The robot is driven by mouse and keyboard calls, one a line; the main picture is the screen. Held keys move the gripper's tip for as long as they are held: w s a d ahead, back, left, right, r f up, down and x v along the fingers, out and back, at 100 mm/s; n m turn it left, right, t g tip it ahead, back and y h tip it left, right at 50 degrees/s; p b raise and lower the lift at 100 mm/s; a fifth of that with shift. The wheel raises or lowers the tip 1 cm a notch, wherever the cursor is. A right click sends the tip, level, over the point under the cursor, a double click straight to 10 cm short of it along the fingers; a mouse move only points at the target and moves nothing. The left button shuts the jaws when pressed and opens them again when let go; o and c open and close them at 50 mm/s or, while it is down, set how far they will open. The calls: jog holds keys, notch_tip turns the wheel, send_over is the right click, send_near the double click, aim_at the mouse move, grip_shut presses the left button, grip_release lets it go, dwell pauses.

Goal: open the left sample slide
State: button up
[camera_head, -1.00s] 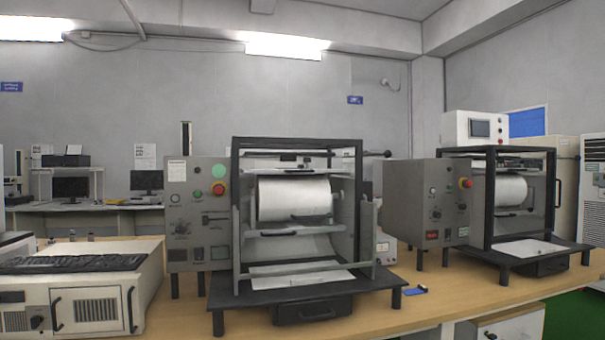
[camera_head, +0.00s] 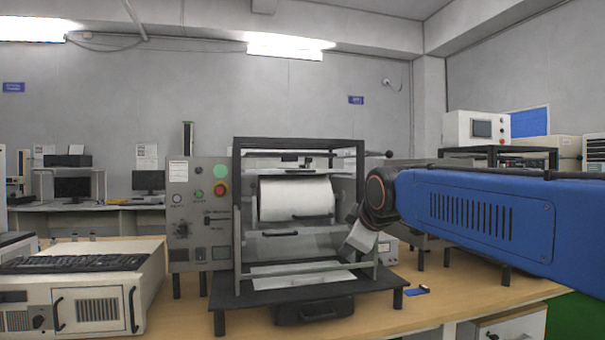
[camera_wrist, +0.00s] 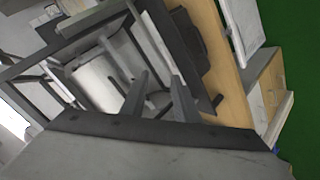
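The left machine is a black-framed tester (camera_head: 238,190) with a white roll (camera_head: 297,200) inside. A grey shelf with a small dark handle (camera_head: 281,233) lies under the roll. I cannot tell for sure which part is the left sample slide. A rod with a black knob (camera_head: 388,154) sticks out at the frame's upper right. My gripper (camera_head: 350,245) is at the right front of the frame, partly hidden by my wrist. In the wrist view my gripper (camera_wrist: 161,78) has its two fingers apart, pointing into the frame. I see no clear grasp.
A control panel (camera_head: 197,225) stands left of the frame. A second similar machine is behind my blue arm, mostly hidden. A beige instrument (camera_head: 90,300) fills the table's left. A small blue object (camera_head: 417,291) lies on the wooden table (camera_head: 385,322). A black tray stands at the machine's base.

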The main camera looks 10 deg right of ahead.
aim_at(303, 172)
jog(key=w+a+r+n+t, duration=0.3)
jog(key=w+r+n+t, duration=0.35)
jog(key=w+r, duration=1.3)
jog(key=shift+n+g+y, duration=0.3)
jog(key=shift+n+g, duration=0.35)
jog(key=shift+g, duration=0.3)
jog(key=x, duration=1.6)
jog(key=shift+w+a+r, duration=0.1)
jog(key=shift+w+a, duration=0.05)
grip_shut()
